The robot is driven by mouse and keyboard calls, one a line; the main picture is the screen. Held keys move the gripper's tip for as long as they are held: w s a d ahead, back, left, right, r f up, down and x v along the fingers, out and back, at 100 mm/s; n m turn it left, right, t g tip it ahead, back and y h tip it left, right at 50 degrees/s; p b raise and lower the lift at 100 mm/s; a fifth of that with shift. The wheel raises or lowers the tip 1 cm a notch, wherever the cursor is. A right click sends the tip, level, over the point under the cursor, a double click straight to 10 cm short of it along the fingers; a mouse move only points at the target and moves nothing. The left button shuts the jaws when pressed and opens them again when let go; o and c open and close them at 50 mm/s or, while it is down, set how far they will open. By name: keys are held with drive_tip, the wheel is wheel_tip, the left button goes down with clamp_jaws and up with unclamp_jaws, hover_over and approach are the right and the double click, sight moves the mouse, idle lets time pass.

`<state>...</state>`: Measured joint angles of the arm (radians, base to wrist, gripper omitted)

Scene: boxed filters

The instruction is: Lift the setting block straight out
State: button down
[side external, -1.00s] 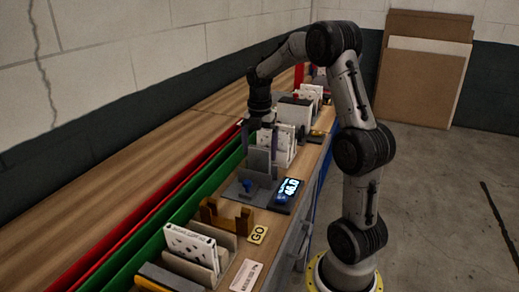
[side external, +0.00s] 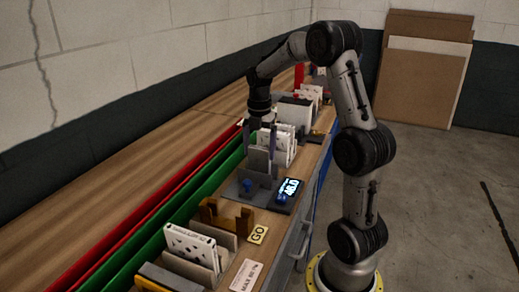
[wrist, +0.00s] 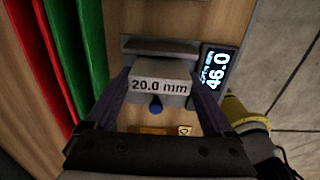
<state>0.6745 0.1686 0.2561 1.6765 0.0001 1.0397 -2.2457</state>
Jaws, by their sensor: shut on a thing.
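The setting block (wrist: 162,86) is a light grey block marked "20.0 mm" in the wrist view. My gripper (wrist: 160,75) is shut on it, with one dark finger along each side. In the side view my gripper (side external: 262,143) is above the grey gauge (side external: 258,160), and a pale part of the block shows between the fingers. The gauge, also in the wrist view (wrist: 160,47), has an upright grey plate, a blue knob (wrist: 155,107) and a display (wrist: 215,72) reading 46.0. The block's underside is hidden, so I cannot tell its clearance.
White boxed filters (side external: 283,147) stand in slots just behind the gauge. A brown cradle (side external: 227,217) and a GO tag (side external: 258,234) are in front. Another white filter (side external: 190,246) stands nearer. Green (side external: 180,221) and red (side external: 140,217) rails run along the left.

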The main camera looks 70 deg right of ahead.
drive_tip(key=shift+a+r, duration=0.1)
drive_tip(key=shift+a, duration=0.4)
idle(0.8)
unclamp_jaws()
wheel_tip(320, 180, up, 14)
idle(0.4)
